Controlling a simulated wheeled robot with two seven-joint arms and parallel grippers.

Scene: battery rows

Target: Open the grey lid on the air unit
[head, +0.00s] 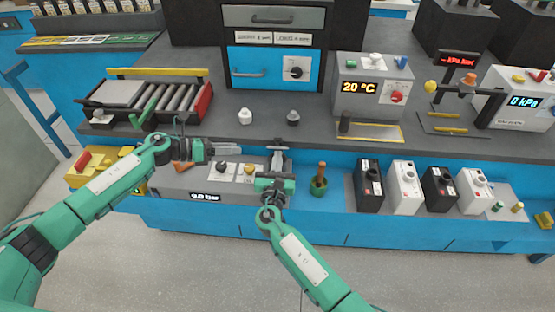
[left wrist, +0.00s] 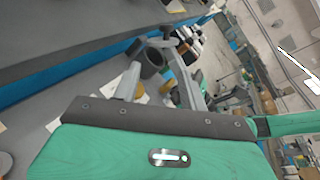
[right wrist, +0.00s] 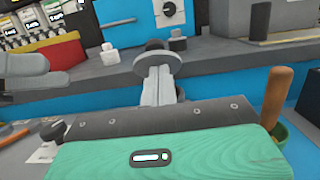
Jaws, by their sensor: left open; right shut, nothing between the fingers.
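The air unit (head: 173,181) is a low grey box at the front edge of the bench, with a "0.0 bar" display (head: 207,196). On its top are pale labels, a black knob (head: 222,168) and a yellow knob (head: 249,170). A flat grey round piece, possibly the lid, shows in the right wrist view (right wrist: 155,62). My right gripper (head: 277,152) is shut and empty, its tips at this piece; I cannot tell whether they touch. My left gripper (head: 238,149) is open and empty above the unit. It hides part of the unit's rear.
A green pot (head: 318,189) with a brown handle stands just right of my right gripper. Black and white boxes (head: 405,190) stand further right. A roller tray (head: 205,100) is behind left. White (head: 245,116) and dark (head: 293,117) knobs sit on the shelf behind.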

